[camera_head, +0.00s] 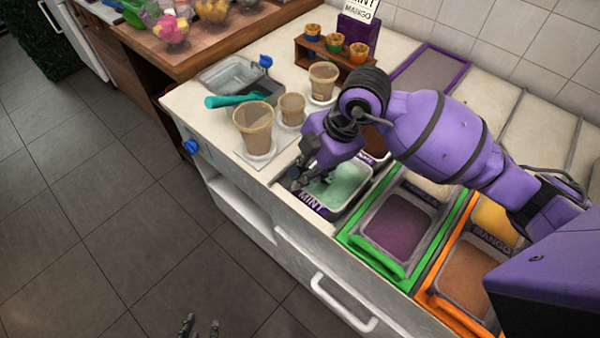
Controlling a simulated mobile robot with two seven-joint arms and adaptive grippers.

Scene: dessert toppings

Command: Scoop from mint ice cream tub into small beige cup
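The mint ice cream tub (362,191) holds pale green ice cream (343,185) and has a purple "MINT" label in front. The small beige cup (292,108) stands upright on a white base, between a larger beige cup (254,130) and a medium one (323,82). My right arm reaches in from the right, and its gripper (299,180) is at the left side of the mint tub. Its fingers are dark and partly hidden, and I cannot tell whether it holds anything. My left gripper (201,328) shows only its fingertips at the bottom edge, apart and empty, over the floor.
A teal scoop (238,98) lies by a clear container (232,75) behind the cups. Green-framed (388,262) and orange-framed (450,302) tub stations stand right of the mint. A wooden stand (335,57) with small cups is at the back. The floor at left is clear.

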